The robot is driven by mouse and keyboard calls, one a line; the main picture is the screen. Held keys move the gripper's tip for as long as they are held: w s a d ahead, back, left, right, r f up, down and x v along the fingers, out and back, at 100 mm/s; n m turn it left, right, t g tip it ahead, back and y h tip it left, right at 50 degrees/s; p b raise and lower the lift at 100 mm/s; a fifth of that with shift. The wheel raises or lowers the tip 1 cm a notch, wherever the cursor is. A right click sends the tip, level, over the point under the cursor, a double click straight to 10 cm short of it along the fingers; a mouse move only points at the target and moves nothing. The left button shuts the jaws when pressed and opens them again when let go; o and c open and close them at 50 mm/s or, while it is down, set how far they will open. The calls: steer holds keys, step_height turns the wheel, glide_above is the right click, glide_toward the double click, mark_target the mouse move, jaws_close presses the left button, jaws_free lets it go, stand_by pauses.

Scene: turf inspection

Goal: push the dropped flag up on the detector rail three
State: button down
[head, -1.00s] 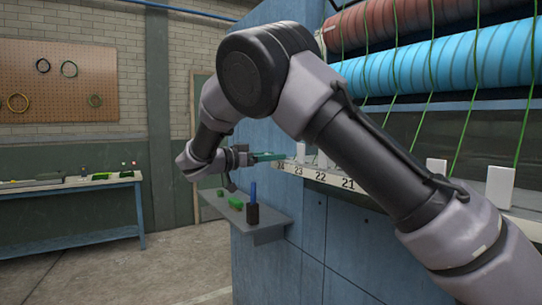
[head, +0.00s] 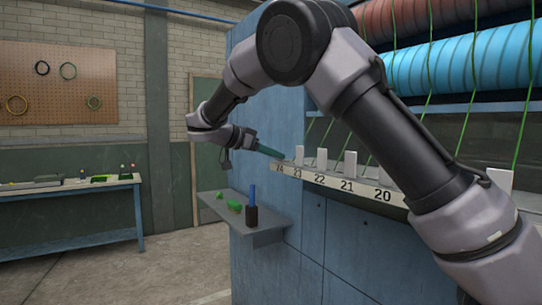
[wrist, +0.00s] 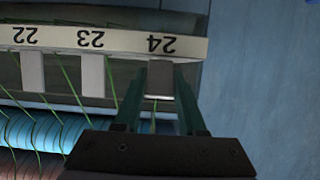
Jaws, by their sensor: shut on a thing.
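My gripper (wrist: 158,76) has its two green fingers on either side of the flag over number 24 (wrist: 160,86), shut on it. In the wrist view, which is upside down, this flag looks greyer than its neighbours. The numbered rail (wrist: 118,40) runs across the top of that view. In the head view my gripper (head: 284,156) reaches the left end of the rail (head: 333,191), at a small pale flag (head: 299,155) by number 24. The flags over 23 (head: 322,158) and 22 (head: 350,164) stand upright. My arm hides part of the rail further right.
A grey shelf (head: 262,236) below the rail holds a black holder with a blue stick (head: 252,210) and green pieces (head: 235,206). Blue thread rolls (head: 460,62) and taut green threads lie behind the rail. A bench (head: 70,190) stands far left; the floor between is clear.

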steer(key=g+y, duration=0.1)
steer(key=d+r+g+y, duration=0.1)
steer(key=y, duration=0.1)
steer(key=w+g+y, duration=0.1)
steer(key=shift+d+r+y, duration=0.2)
steer(key=shift+d+y, duration=0.05)
steer(key=shift+y, duration=0.05)
steer(key=shift+w+d+g+y, duration=0.25)
steer(key=shift+g+y, duration=0.35)
steer(key=shift+y, duration=0.25)
steer(key=shift+w+d+g+y, duration=0.15)
steer(key=shift+d+g+y, duration=0.1)
steer(key=shift+g+y, duration=0.5)
steer(key=shift+c, duration=2.4)
jaws_free()
steer(key=v, duration=1.1)
steer(key=shift+d, duration=0.15)
steer(key=shift+s, duration=0.15)
